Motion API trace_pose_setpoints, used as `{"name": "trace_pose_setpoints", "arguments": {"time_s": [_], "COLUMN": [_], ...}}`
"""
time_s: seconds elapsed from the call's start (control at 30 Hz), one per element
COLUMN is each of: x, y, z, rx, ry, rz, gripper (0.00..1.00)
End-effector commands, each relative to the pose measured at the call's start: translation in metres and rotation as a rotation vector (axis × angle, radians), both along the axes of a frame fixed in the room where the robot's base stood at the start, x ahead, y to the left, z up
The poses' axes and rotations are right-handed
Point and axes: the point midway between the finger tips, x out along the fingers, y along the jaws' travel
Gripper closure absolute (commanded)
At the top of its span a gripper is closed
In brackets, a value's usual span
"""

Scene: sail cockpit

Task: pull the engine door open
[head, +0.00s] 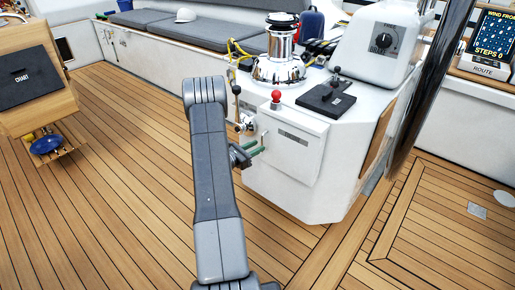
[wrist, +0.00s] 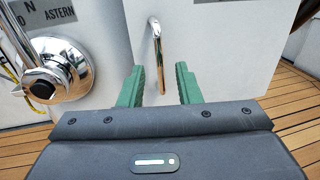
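The engine door (head: 300,158) is a white panel with a dark label, on the side of the white console. It looks shut. In the wrist view the door (wrist: 230,45) fills the upper right, and its chrome bar handle (wrist: 157,42) stands upright near the middle. My gripper (head: 257,146) is at the door's left side, by the handle. In the wrist view its green fingers (wrist: 159,78) are open, one on each side of the handle's lower part. I cannot tell whether they touch it or how far they reach around it.
A chrome round control (wrist: 58,68) is left of the fingers. A chart box (head: 25,75) stands far left. Wooden deck (head: 120,180) lies clear around the console.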

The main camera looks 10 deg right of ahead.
Motion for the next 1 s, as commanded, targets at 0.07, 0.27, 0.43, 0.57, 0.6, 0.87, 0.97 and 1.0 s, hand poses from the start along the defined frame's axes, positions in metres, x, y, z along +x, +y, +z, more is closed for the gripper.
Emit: {"name": "trace_pose_setpoints", "arguments": {"time_s": [0.07,0.27,0.43,0.57,0.6,0.87,0.97,1.0], "x": [0.003,0.006,0.006,0.006,0.006,0.006,0.004,0.003], "y": [-0.008,-0.013,-0.013,-0.013,-0.013,-0.013,-0.015,-0.016], "z": [0.0,0.0,0.0,0.0,0.0,0.0,0.0,0.0], "rx": [0.0,0.0,0.0,0.0,0.0,0.0,0.0,0.0], "ry": [-0.001,0.001,0.001,0.001,0.001,0.001,0.001,0.001], "rz": [-0.003,0.0,0.0,0.0,0.0,0.0,0.0,0.0], "gripper": [0.69,0.69,0.69,0.91,0.99,1.0,1.0,1.0]}}
